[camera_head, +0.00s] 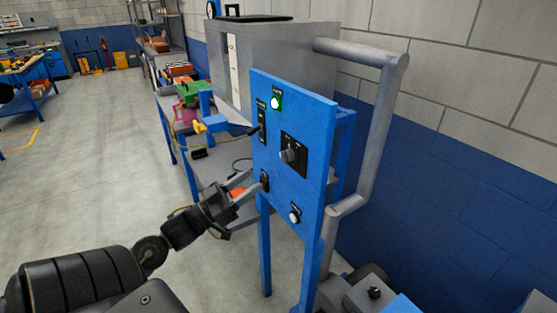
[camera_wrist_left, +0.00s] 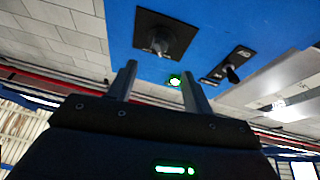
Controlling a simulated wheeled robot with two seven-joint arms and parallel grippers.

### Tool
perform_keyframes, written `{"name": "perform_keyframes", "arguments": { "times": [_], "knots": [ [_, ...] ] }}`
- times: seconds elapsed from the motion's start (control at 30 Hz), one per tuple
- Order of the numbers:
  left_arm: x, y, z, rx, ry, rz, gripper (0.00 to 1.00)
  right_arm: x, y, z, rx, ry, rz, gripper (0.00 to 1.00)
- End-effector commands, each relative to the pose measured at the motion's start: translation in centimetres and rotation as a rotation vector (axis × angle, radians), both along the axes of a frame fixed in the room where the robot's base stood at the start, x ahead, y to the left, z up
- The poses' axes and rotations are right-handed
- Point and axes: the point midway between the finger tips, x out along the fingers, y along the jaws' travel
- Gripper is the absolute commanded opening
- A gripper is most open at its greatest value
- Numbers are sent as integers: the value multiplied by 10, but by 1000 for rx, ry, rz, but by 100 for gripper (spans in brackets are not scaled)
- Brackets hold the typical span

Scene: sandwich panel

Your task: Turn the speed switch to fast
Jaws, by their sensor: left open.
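The blue control panel (camera_head: 300,185) stands upright on blue legs. It carries a black-plated rotary knob (camera_head: 289,156), a vertical slot with a lever (camera_head: 261,122), a small black switch (camera_head: 265,181) low on the left edge, and a white-tipped control (camera_head: 295,216) at lower right. Their labels are too small to read, so I cannot tell which is the speed switch. My left gripper (camera_head: 252,181) is open and empty, its fingertips close to the small switch; contact is unclear. The left wrist view shows both fingers (camera_wrist_left: 160,72), the knob (camera_wrist_left: 161,39) and the lever (camera_wrist_left: 232,73).
A green lit button (camera_head: 276,102) is at the panel's top. A thick grey pipe (camera_head: 380,130) runs behind the panel at right. A grey workbench with a green vise (camera_head: 192,91) stands behind at left.

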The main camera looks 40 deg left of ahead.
Motion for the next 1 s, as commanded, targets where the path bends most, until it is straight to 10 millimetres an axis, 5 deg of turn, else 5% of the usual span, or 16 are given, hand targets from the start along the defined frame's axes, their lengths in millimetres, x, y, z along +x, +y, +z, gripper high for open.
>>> {"name": "perform_keyframes", "arguments": {
  "times": [0.5,1.0],
  "knots": [
    [75,-26,36,0,-2,1,51,-1,-1,34,-1,2,0,0],
    [87,-31,38,1,1,3,48,-1,1,37,1,2,-1,0]
  ]
}}
